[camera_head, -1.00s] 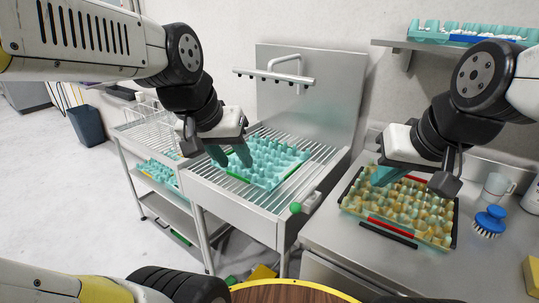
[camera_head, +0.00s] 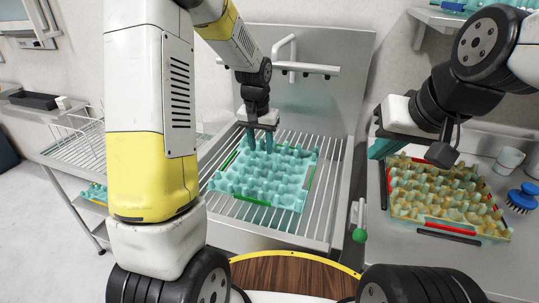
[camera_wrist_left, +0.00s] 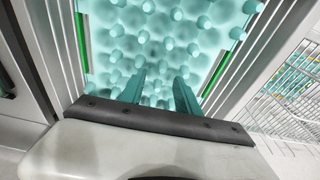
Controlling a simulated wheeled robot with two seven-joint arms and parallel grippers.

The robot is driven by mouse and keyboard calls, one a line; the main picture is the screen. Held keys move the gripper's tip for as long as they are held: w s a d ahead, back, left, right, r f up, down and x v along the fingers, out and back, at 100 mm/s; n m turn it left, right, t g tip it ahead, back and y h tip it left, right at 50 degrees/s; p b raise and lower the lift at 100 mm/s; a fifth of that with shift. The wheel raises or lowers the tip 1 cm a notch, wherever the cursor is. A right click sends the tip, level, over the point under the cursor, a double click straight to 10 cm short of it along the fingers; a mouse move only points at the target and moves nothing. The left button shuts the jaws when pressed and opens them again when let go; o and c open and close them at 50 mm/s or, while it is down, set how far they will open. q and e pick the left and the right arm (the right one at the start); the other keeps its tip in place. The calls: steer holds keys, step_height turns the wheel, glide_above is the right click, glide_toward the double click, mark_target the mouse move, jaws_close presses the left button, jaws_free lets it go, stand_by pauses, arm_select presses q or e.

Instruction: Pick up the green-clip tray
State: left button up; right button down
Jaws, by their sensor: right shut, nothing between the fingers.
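The green-clip tray (camera_head: 288,190) is a teal egg tray with green clips along its edges. It lies empty on the slatted rack of the metal sink. In the left wrist view the tray (camera_wrist_left: 122,48) fills the middle, with a green clip on each side. My left gripper (camera_head: 261,150) points down at the tray's far edge, its teal fingers apart with nothing seen between them. Its fingers also show in the left wrist view (camera_wrist_left: 161,82); whether they touch the tray cannot be told. My right gripper (camera_head: 380,150) is shut and empty, by the far left corner of the red-clip tray.
A dirty tray with red clips (camera_head: 436,222) lies on the right counter. A blue brush (camera_head: 522,197) and a white mug (camera_head: 509,158) stand beside it. A faucet (camera_head: 291,68) rises behind the sink. A wire rack cart (camera_head: 76,150) stands at the left.

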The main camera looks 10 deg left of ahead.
mark_target(261, 161)
arm_select(q)
steer(key=f, duration=0.2)
steer(key=w+f, duration=0.1)
steer(key=f, duration=0.5)
steer(key=shift+w+a+f, duration=0.1)
steer(key=shift+w+a, duration=0.1)
steer(key=shift+w, duration=0.15)
jaws_close()
